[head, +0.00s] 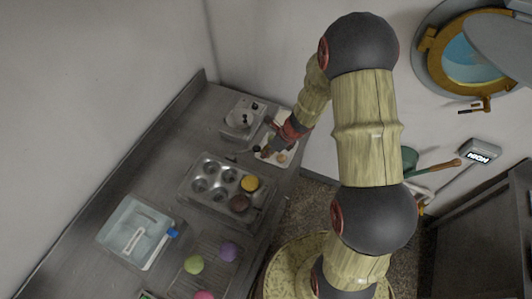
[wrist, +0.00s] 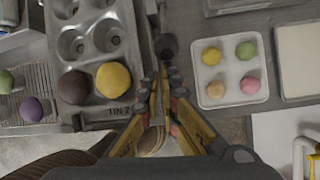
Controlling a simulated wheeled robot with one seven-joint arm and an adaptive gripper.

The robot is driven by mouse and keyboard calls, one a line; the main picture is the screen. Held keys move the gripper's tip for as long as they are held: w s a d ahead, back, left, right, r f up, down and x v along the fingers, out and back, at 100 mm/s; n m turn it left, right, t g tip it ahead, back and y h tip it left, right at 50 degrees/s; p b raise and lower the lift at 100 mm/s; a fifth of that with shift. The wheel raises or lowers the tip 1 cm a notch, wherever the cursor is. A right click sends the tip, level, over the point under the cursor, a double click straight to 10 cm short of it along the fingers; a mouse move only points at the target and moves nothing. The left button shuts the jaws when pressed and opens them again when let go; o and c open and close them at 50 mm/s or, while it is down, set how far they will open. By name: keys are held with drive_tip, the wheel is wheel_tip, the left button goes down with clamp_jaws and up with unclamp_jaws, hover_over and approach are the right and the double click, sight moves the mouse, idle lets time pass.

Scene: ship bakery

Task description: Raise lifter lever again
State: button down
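A dark round knob (wrist: 166,46), which looks like the end of the lifter lever, stands just right of the muffin tin in the wrist view. Its lower part is hard to make out. The metal tin (wrist: 118,112) is marked "TIN 2" and holds a brown ball (wrist: 74,87) and a yellow ball (wrist: 113,79); its other visible cups are empty. My gripper (wrist: 161,80) has its fingertips close together just below the knob in the picture. I cannot tell whether they touch or hold the lever. In the head view my gripper (head: 268,151) is beside the tin (head: 214,207).
A white tray (wrist: 234,98) with several coloured balls lies right of my gripper. A rack (head: 188,284) with green and purple balls stands nearer in the head view. A clear-lidded box (head: 122,221) sits left on the counter. The counter edge is close below my gripper.

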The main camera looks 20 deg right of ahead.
drive_tip(key=p+v, duration=0.7)
drive_tip(key=v, duration=0.2)
drive_tip(key=shift+w+r, duration=0.2)
drive_tip(key=shift+r, duration=0.15)
drive_tip(key=shift+a, duration=0.1)
